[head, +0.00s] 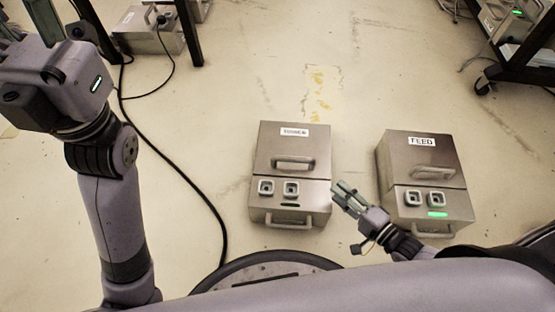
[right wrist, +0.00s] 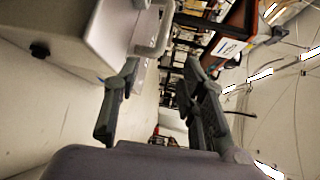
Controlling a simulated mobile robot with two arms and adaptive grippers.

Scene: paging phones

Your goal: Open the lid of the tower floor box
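The tower floor box (head: 290,205) is a metal box on the floor in the middle of the head view. Its lid (head: 291,146) looks shut and has a label and a handle (head: 294,163). My right gripper (head: 345,197) is just right of the box's front part, empty. In the right wrist view its fingers (right wrist: 158,120) are spread apart. A pale box corner with a handle (right wrist: 155,38) shows at upper left there, its label hidden. My left gripper (head: 50,18) is at the top left, far from the box and partly cut off by the frame edge.
A similar box labelled FEED (head: 425,170), with a lit green light, stands to the right. A black cable (head: 190,172) runs along the floor on the left. Another box (head: 145,35) and dark racks stand at the back. The floor behind the tower box is clear.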

